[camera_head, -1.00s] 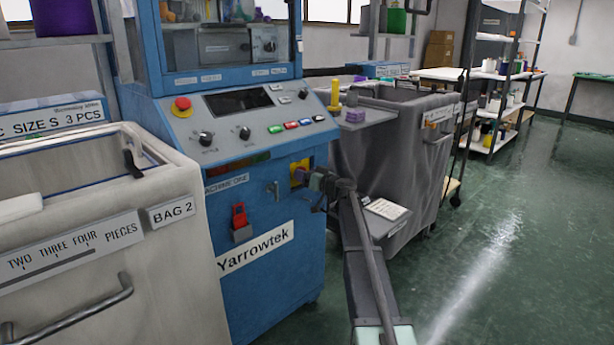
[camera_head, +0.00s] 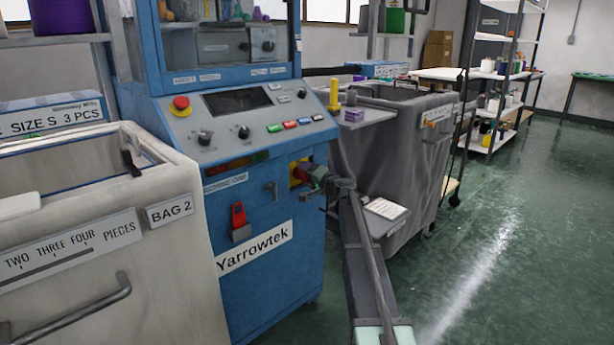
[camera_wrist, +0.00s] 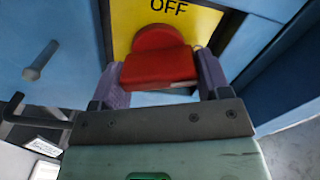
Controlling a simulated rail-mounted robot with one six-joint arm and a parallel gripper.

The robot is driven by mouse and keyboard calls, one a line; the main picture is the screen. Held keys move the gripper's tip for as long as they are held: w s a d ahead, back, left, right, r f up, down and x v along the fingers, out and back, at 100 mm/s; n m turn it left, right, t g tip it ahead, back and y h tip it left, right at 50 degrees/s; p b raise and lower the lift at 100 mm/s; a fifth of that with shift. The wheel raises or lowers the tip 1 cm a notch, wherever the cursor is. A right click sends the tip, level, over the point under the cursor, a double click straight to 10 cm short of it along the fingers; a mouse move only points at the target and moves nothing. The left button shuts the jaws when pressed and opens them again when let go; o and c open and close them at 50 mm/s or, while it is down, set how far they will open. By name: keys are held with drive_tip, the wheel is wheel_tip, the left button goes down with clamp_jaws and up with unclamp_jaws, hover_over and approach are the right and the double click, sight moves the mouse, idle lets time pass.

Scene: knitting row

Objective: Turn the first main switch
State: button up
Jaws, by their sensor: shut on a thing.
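The main switch is a red handle (camera_wrist: 158,66) on a yellow plate (camera_wrist: 190,20) marked OFF, seen in the wrist view. My gripper (camera_wrist: 160,78) is shut on the red handle, one finger on each side. In the head view the yellow plate (camera_head: 296,172) is on the lower right front of the blue machine (camera_head: 250,285), labelled Yarrowtek. My gripper (camera_head: 312,174) is at the plate there, with a bit of red at its tip. The switch's exact angle is hard to tell.
A grey bag bin (camera_head: 400,165) stands just right of my arm. A pale bin marked BAG 2 (camera_head: 165,270) stands left of the machine. The green floor at the right is clear.

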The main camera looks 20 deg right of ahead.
drive_tip(key=shift+f+m, duration=0.1)
drive_tip(key=shift+m, duration=2.1)
drive_tip(key=o, duration=0.6)
drive_tip(key=shift+o, duration=0.2)
drive_tip(key=v, duration=1)
drive_tip(key=shift+s+d, duration=0.2)
drive_tip(key=shift+s, duration=0.15)
